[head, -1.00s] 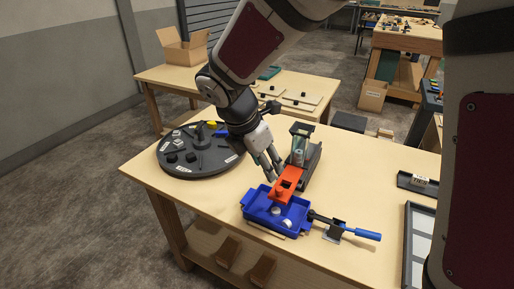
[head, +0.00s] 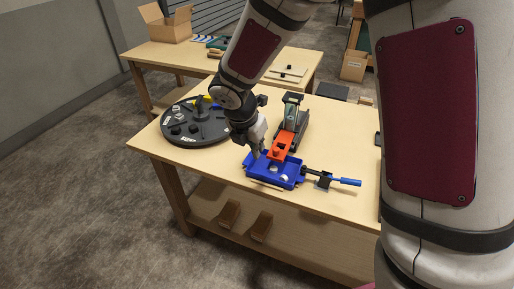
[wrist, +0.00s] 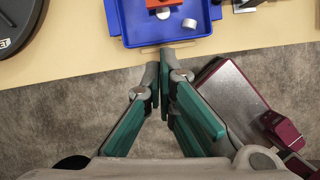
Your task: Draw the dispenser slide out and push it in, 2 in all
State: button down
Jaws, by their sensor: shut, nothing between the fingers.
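The dispenser (head: 291,112) stands upright on the table, with a clear tube on a dark grey base. Its orange slide (head: 281,146) sticks out at the front, over the back part of a blue tray (head: 290,184). The slide's front end also shows at the top of the wrist view (wrist: 160,3). Two white discs lie in the tray, one of them clear in the wrist view (wrist: 190,23).
A dark round turntable (head: 195,128) with small parts stands left of my gripper. A blue-handled rod (head: 345,181) on a stand is right of the tray. A thin loop (wrist: 165,47) lies by the tray's front edge. The table's front edge is close.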

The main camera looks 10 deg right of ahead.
jog(key=w+d+f, duration=0.4)
jog(key=w+f, duration=0.1)
jog(key=f, duration=0.3)
jog(key=shift+d+p, duration=0.35)
jog(key=shift+d, duration=0.05)
jog(key=w+d+b, duration=0.1)
jog(key=w+d, duration=0.1)
jog(key=w, duration=0.1)
jog(key=w+d+b, duration=0.1)
jog(key=w+d, duration=0.1)
jog(key=w, duration=0.1)
jog(key=w+d+b, duration=0.1)
jog(key=w+d, duration=0.2)
jog(key=shift+w+b, duration=0.15)
jog(key=shift+b, duration=0.25)
jog(key=shift+r, duration=0.1)
jog(key=shift+a, duration=0.1)
